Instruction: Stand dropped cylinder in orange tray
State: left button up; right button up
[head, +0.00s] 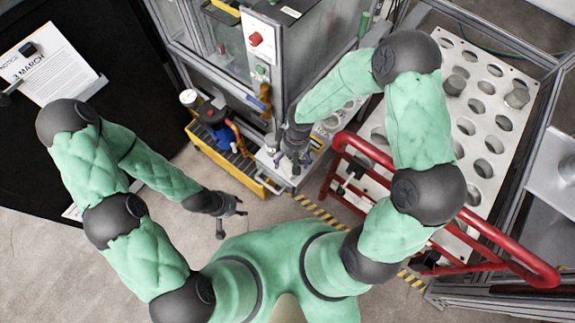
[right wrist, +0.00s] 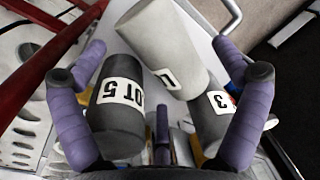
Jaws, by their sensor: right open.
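In the right wrist view a pale cylinder (right wrist: 160,45) with a white label lies tilted between my right gripper's (right wrist: 160,52) spread purple fingers. A dark grey cylinder labelled "DT 5" (right wrist: 120,115) is beside the left finger, and another dark one labelled "3" (right wrist: 208,125) is by the right finger. I cannot tell whether the fingers touch any of them. In the head view my right gripper (head: 292,160) is over the grey ledge beside the orange tray (head: 256,187) and hides what is beneath. My left gripper (head: 232,212) hangs empty over the floor, its fingers spread.
A red rail (head: 345,140) stands right of my right gripper, before a metal plate with round holes (head: 470,155) bearing several grey pieces. A machine cabinet with a red button (head: 256,39) rises behind. Blue and black items (head: 217,118) stand at the tray.

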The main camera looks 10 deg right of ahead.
jog(key=shift+a+f, duration=0.15)
jog(key=shift+f, duration=0.75)
jog(key=shift+r, duration=0.1)
jog(key=c, duration=1.7)
jog(key=shift+s, duration=0.1)
jog(key=shift+c, duration=0.2)
